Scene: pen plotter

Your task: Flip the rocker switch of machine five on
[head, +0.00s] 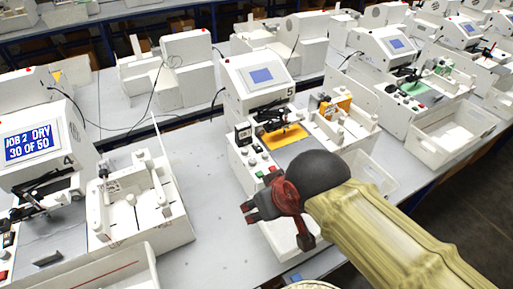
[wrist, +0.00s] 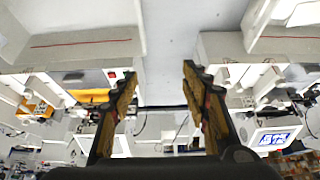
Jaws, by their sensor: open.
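Machine five (head: 255,95) is a white pen plotter marked 5, with a small blue screen (head: 262,75) and an orange sheet on its bed. Small red and green controls (head: 268,172) sit on its front left part, just beyond my gripper. In the wrist view, which looks upside down, a small red control (wrist: 112,74) shows left of my left finger. I cannot tell for sure which control is the rocker switch, or its position. My gripper (head: 248,210) is open and empty above the machine's front; its two fingers stand apart in the wrist view (wrist: 160,70).
Machine four (head: 35,140) stands to the left with a lit display reading JOB 2. A white fixture tray (head: 135,200) stands between the machines, with bare grey table (head: 205,190) beside it. A white bin (head: 370,172) is right of machine five, partly behind my arm.

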